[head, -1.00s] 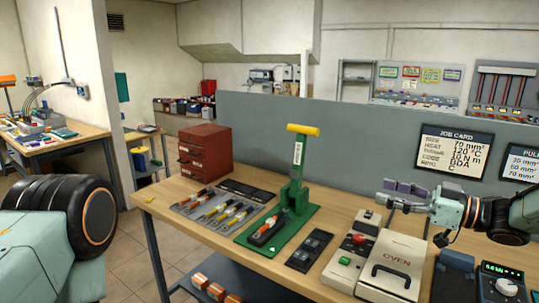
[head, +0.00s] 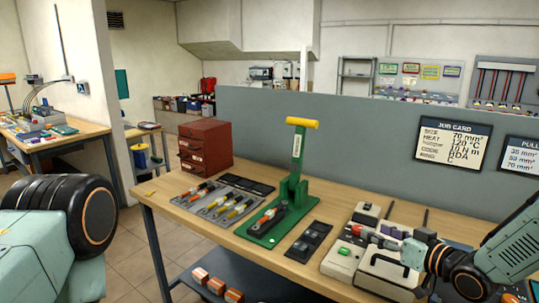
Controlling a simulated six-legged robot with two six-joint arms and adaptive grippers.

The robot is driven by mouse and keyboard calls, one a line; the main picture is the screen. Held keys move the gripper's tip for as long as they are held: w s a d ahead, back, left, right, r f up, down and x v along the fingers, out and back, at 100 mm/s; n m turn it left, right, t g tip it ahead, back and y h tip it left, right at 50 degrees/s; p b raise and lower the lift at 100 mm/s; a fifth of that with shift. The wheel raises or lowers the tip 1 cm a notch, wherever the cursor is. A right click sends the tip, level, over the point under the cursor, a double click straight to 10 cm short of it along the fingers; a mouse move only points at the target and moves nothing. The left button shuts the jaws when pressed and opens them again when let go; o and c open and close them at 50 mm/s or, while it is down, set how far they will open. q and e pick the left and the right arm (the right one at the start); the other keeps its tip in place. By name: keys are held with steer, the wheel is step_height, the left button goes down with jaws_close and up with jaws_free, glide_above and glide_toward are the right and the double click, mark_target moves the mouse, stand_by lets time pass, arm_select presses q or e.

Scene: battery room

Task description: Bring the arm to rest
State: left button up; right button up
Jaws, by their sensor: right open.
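My right arm comes in from the lower right edge. Its gripper (head: 395,238) is open and appears empty, with its fingers pointing left over the oven (head: 372,268) on the right part of the workbench (head: 185,208). The gripper and wrist hide part of the oven's top and handle. I cannot tell whether the fingers touch anything there. My left arm shows only as a rounded dark joint and pale link at the lower left; its gripper is out of view.
A green lever press (head: 296,190) with a yellow handle stands mid-bench. A tool tray (head: 222,211), a red drawer cabinet (head: 205,146) and a dark two-part plate (head: 309,243) are left of the oven. A grey partition (head: 330,140) with a job card (head: 453,142) stands behind.

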steer(key=s+a+f+m+g+h+b, duration=0.1)
steer(key=s+f+m+g+h+b, duration=0.15)
steer(key=s+f, duration=0.65)
steer(key=s+a+f+m+g+h+b, duration=0.1)
steer(key=s+a+f+g+h+b, duration=0.3)
steer(key=f, duration=0.8)
steer(key=s+f+g+b, duration=0.2)
steer(key=s+f, duration=0.4)
steer(key=s, duration=0.4)
steer(key=s+d+f+g+b, duration=0.1)
steer(key=s+f+g+b, duration=0.1)
steer(key=s+f, duration=0.4)
steer(key=s+f+g+b, duration=0.3)
steer(key=s+f, duration=0.3)
steer(key=s, duration=0.9)
steer(key=shift+d+m+h, duration=0.2)
steer(key=shift+m+h, duration=0.15)
steer(key=shift+f, duration=0.1)
